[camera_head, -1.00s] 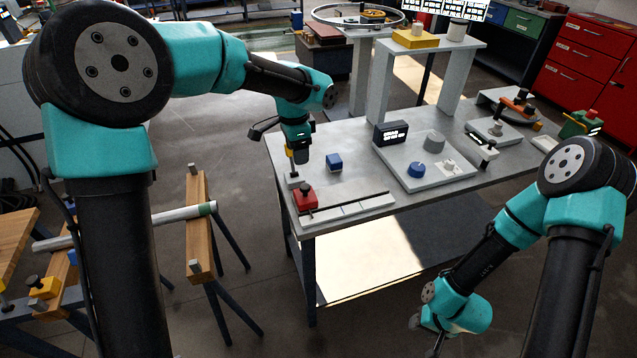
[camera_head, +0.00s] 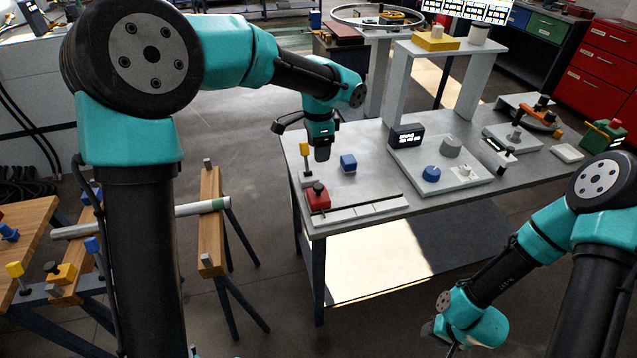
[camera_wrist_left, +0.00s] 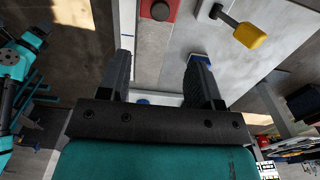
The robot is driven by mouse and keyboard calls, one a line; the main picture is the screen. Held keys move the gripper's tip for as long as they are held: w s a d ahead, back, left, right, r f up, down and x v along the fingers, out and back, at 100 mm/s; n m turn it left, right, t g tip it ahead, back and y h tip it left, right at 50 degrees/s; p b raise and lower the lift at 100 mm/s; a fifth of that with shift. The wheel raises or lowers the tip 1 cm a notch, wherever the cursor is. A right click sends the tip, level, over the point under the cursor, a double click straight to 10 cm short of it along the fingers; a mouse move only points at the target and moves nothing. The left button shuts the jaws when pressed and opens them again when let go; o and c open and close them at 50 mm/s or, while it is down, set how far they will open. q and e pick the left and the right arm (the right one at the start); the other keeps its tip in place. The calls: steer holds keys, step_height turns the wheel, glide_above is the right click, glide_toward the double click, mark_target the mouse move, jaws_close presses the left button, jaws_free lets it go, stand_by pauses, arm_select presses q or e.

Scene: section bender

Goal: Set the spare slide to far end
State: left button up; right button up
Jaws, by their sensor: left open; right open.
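A red block (camera_head: 317,197) with a dark knob sits at the left end of a pale slotted rail (camera_head: 365,211) along the table's front edge. I cannot tell for certain whether it is the spare slide. It also shows at the top of the left wrist view (camera_wrist_left: 158,8). My left gripper (camera_head: 322,152) is open and empty above the table, behind the red block and between a yellow-topped lever (camera_head: 305,156) and a blue block (camera_head: 348,163). The left wrist view shows its fingers (camera_wrist_left: 162,75) apart. My right gripper (camera_head: 437,333) hangs in front of the table, its fingers barely visible.
A panel (camera_head: 468,180) with a blue dial, a grey knob and a dark display stands right of the blue block. A tall grey stand (camera_head: 388,90) rises behind it. Trestles with a pipe (camera_head: 190,209) stand left of the table.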

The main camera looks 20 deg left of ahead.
mark_target(318, 186)
arm_select(q)
step_height(318, 186, down, 13)
stand_by(0.4)
jaws_close()
stand_by(0.5)
